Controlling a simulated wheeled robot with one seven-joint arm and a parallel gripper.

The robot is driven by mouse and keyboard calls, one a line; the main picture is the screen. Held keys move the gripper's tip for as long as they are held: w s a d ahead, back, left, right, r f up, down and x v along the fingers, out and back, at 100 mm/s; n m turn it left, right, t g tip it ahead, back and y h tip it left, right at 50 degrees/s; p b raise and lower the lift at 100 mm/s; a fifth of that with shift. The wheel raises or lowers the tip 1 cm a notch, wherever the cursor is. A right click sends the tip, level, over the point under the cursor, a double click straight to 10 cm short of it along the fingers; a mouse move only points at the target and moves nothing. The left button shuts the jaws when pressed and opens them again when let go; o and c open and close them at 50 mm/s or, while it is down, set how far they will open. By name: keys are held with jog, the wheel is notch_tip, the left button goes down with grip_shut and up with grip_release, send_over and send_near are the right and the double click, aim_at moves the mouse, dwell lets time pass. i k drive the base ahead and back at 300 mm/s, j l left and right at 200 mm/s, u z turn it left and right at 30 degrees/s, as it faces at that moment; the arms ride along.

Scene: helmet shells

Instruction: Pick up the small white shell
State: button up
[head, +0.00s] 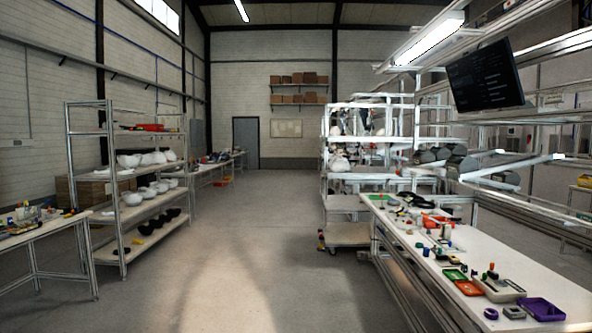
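Several white shells stand on the left shelf rack (119,240). Smaller-looking ones, such as a white shell (132,199), are in a row on the middle shelf. Another white shell (340,162) is on the rack at the centre right. I cannot tell which of them is the small white shell of the task. All are at a distance from me. My gripper is not in view.
Dark shells (150,227) lie on the left rack's low shelf. A long white workbench (500,250) with trays, including a purple tray (541,309), runs along the right. A table (45,232) stands at the far left. The floor aisle (262,215) between them is clear.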

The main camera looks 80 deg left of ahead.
aim_at(339, 165)
jog(key=u, duration=2.35)
jog(key=i+j+u, duration=0.1)
jog(key=i+u, duration=0.15)
jog(key=i, duration=0.35)
jog(key=i+u, duration=0.1)
jog(key=i, duration=6.25)
jog(key=i+z, duration=0.15)
jog(key=i, duration=0.35)
jog(key=i+z, duration=0.1)
jog(key=i, duration=0.35)
jog(key=i+j+z, duration=0.15)
jog(key=i, duration=0.3)
jog(key=i+j+z, duration=0.15)
jog(key=i, duration=0.35)
jog(key=i+l+z, duration=0.35)
jog(key=i+l, duration=0.3)
jog(key=i, duration=0.15)
